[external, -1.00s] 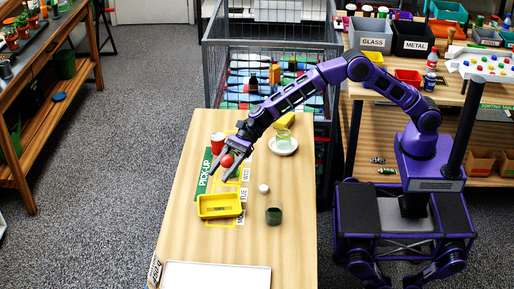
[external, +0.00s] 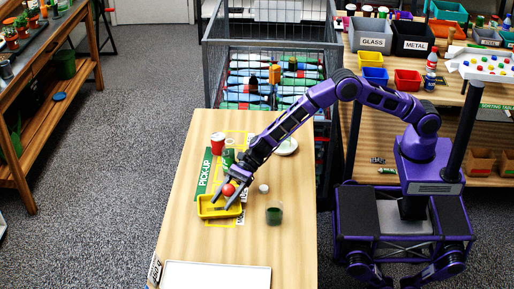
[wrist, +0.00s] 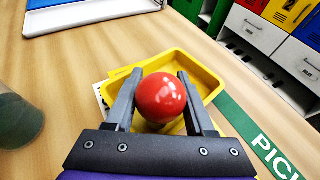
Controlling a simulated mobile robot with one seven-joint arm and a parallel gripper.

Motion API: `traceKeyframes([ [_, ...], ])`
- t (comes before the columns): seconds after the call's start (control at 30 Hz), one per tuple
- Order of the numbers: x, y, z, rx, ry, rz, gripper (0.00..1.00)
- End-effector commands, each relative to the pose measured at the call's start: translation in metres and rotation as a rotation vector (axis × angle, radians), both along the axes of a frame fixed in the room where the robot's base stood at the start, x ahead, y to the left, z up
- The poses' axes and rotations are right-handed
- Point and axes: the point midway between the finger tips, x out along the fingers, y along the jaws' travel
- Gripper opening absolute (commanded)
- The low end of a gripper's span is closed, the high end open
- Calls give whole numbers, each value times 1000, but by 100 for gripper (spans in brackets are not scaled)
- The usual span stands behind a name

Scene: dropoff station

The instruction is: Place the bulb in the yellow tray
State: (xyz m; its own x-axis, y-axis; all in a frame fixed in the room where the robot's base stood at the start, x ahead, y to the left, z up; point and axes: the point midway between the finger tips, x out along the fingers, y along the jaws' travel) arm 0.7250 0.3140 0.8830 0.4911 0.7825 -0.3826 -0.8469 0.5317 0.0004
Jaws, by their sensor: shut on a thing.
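My gripper (external: 227,196) is shut on a glossy red ball-shaped thing (wrist: 161,98), which I take to be the bulb; it also shows in the external view (external: 228,190). The red bulb sits between the two grey fingers. The yellow tray (external: 207,213) lies on the wooden table, and the gripper with the bulb is over it in the external view. In the wrist view the tray (wrist: 205,72) shows behind the fingers and bulb, which hide part of it. I cannot tell the exact height of the bulb above the tray.
A dark green cup (external: 274,215) and a small white round thing (external: 263,188) stand right of the tray. A red can (external: 217,143), a green can (external: 228,158) and a white plate (external: 286,147) are farther back. A white tray (external: 218,275) lies at the front.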

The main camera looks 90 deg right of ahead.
Motion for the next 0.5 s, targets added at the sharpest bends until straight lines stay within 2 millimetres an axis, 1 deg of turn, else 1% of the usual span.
traceKeyframes([
  [0.1, 0, 0, 1, 0, 0, 0, 18],
  [0.23, 0, 0, -4, 1, 0, 0, 18],
  [0.27, 0, 0, -3, 1, -1, 0, 57],
  [0.3, 0, 0, -2, 1, -1, 0, 65],
  [0.33, 0, 0, -2, 0, 0, 0, 66],
  [0.5, 0, 0, -2, 0, 0, 0, 66],
])
